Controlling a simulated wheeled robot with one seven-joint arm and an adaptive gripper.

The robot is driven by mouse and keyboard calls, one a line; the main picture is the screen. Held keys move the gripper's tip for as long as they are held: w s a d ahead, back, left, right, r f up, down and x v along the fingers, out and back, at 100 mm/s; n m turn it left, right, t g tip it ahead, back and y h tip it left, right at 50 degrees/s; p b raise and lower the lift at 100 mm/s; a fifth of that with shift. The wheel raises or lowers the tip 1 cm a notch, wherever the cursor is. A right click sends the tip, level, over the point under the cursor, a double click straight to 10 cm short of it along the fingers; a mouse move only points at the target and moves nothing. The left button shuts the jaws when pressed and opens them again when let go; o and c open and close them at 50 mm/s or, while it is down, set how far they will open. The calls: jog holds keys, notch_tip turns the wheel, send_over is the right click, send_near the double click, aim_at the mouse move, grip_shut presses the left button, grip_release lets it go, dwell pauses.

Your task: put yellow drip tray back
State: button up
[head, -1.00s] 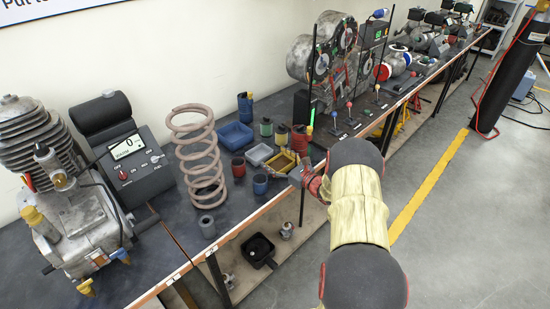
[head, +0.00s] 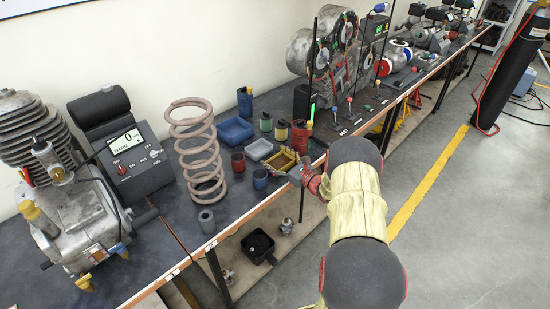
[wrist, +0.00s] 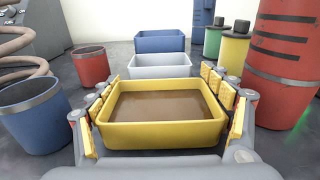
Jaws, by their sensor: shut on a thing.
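The yellow drip tray (wrist: 163,137) fills the middle of the wrist view, level, with brown liquid or a brown bottom inside. My gripper (wrist: 165,110) is shut on it, with yellow-padded fingers along its left and right sides. In the head view the yellow tray (head: 281,158) is small, at the front edge of the bench, and my gripper (head: 300,170) is beside it, partly hidden by my arm. I cannot tell whether the tray touches the bench top.
Behind the yellow tray stand a white-grey tray (wrist: 160,66) and a blue tray (wrist: 160,41). A blue cup (wrist: 33,113) and a red cup (wrist: 91,64) stand left. A red canister (wrist: 287,60) stands close on the right, near green and yellow canisters. A coil spring (head: 197,150) stands farther left.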

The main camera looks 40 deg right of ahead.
aim_at(287, 167)
jog(key=shift+f, duration=0.2)
jog(key=o, duration=1.5)
jog(key=s, duration=0.8)
jog(key=s+d, duration=0.1)
jog(key=s, duration=0.3)
jog(key=shift+r, duration=0.25)
